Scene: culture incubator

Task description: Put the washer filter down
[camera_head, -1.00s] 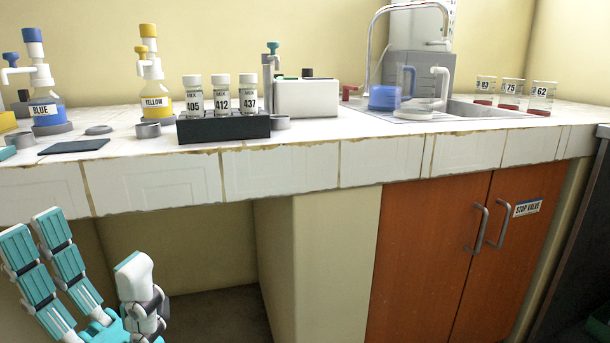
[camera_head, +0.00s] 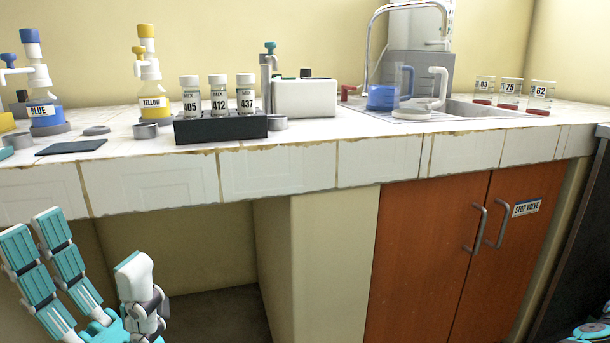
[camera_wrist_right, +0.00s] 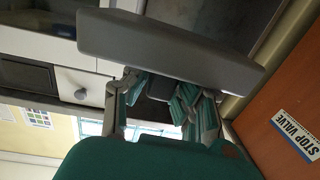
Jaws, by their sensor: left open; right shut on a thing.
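A flat grey slab (camera_wrist_right: 165,48), which looks like the washer filter, fills the upper middle of the right wrist view. My right gripper (camera_wrist_right: 160,88) is shut on it, with teal and grey fingers at its lower edge. The slab is tilted and held in the air; what lies directly beneath it cannot be told. My left gripper (camera_head: 88,250) is open and empty at the lower left of the head view, below the counter's front edge.
The tiled counter (camera_head: 190,160) holds a black rack (camera_head: 222,127) of milk bottles, a blue dispenser (camera_head: 45,115), a yellow dispenser (camera_head: 152,100), a white box (camera_head: 304,97), a blue jug (camera_head: 384,97) and red-bottomed beakers (camera_head: 510,92). Orange cabinet doors (camera_head: 425,250) are closed.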

